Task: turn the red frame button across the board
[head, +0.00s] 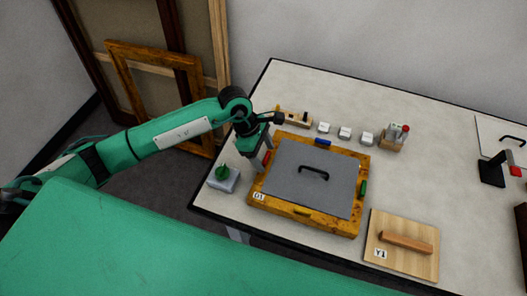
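A wooden frame (342,226) labelled D1 lies on the table and holds a grey board (300,198) with a black handle (314,173). The red frame button (267,157) sits on the frame's left side, partly hidden by my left gripper. I cannot tell its exact angle. My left gripper (263,165) points down at the red button, close to it or touching. Its fingertips are too small to tell whether they are open or shut. My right gripper is out of view.
A blue button (322,142), a green button (362,188) and a yellowish one (302,211) sit on the other sides. A grey box with a green knob (222,172) stands at left. A panel labelled Y1 (402,262) lies front right. White blocks (345,133) stand behind.

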